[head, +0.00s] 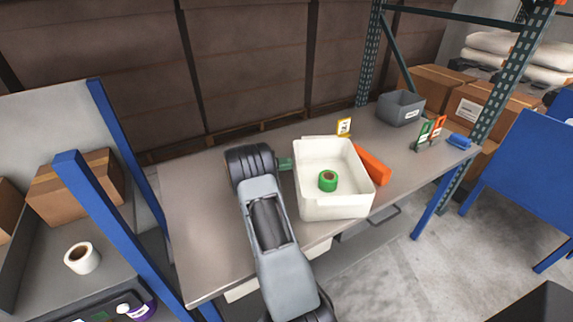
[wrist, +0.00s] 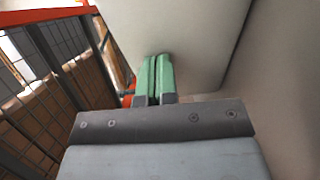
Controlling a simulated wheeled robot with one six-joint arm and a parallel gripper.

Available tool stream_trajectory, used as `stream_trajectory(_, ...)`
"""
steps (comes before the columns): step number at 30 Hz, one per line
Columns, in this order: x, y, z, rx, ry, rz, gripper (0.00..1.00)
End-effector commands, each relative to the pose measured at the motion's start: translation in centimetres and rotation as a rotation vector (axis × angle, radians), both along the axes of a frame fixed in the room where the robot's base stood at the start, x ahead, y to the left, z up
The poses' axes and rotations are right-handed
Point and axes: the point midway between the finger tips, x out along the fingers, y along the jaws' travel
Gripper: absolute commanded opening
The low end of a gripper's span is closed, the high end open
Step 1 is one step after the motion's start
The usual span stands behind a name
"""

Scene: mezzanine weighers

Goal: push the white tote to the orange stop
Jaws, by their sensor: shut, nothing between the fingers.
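The white tote (head: 338,207) stands upright on the grey table with a green tape roll (head: 328,181) inside. The orange stop (head: 373,166) is a block lying close along the tote's right side. Part of it is hidden by the tote, and I cannot tell whether they touch. My gripper (head: 286,163) is at the tote's left side, pointing right, with its green fingers at the outer wall. In the wrist view the green fingers (wrist: 153,72) are together and empty, with their tips at or very near the tote's pale wall (wrist: 205,40).
The table (head: 195,205) is bare to the left. Beyond the stop are a grey bin (head: 401,108), green and orange cards (head: 430,131) in a holder and a blue item (head: 459,141). A blue post (head: 120,225) rises at left.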

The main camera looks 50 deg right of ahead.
Motion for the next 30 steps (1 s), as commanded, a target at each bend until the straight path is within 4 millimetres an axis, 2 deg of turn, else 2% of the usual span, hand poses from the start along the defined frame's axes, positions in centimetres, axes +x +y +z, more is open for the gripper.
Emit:
stream_trajectory(5, -0.2, 0.0, 0.2, 0.001, 0.001, 0.0, 0.0)
stream_trajectory(12, -1.9, -0.3, 0.4, 0.0, 0.002, -0.002, 0.0)
stream_trajectory(21, -2.0, -0.6, 0.0, -0.001, -0.001, -0.004, 0.0)
stream_trajectory(26, -1.4, -0.4, 0.1, -0.002, -0.001, -0.002, 0.0)
stream_trajectory(30, 0.5, 0.4, 0.2, -0.003, 0.0, 0.007, 0.0)
